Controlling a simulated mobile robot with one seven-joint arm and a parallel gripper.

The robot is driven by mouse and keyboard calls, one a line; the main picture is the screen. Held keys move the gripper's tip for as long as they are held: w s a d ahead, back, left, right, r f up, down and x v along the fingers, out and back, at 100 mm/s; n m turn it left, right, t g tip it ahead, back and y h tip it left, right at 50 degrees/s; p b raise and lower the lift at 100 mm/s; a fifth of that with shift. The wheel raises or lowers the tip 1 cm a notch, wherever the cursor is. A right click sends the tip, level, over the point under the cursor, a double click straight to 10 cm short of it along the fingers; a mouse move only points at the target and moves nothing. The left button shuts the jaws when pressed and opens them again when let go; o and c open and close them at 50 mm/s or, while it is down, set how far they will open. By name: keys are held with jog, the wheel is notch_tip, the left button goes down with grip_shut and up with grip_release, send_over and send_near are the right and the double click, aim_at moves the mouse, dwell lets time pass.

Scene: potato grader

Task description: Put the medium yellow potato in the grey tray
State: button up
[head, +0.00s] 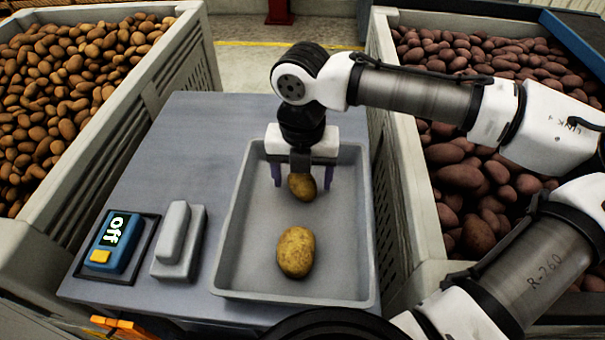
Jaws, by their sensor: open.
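The grey tray (230,240) lies on the grey table. One yellow potato (296,252) lies in the front middle of the tray, apart from my gripper. A second, browner-yellow potato (303,190) shows farther back, directly below my gripper's palm and between its fingers. My gripper (302,184) points down over the back half of the tray, with its dark fingers apart on either side of this potato. The palm hides its top. I cannot tell for sure whether it rests on the tray floor, or which potato is the medium one.
A large crate of brown potatoes (200,60) is at left, one of reddish potatoes (405,170) at right.

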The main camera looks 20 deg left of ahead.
aim_at(302, 176)
notch_tip(302, 176, up, 12)
jog(key=shift+p, duration=0.4)
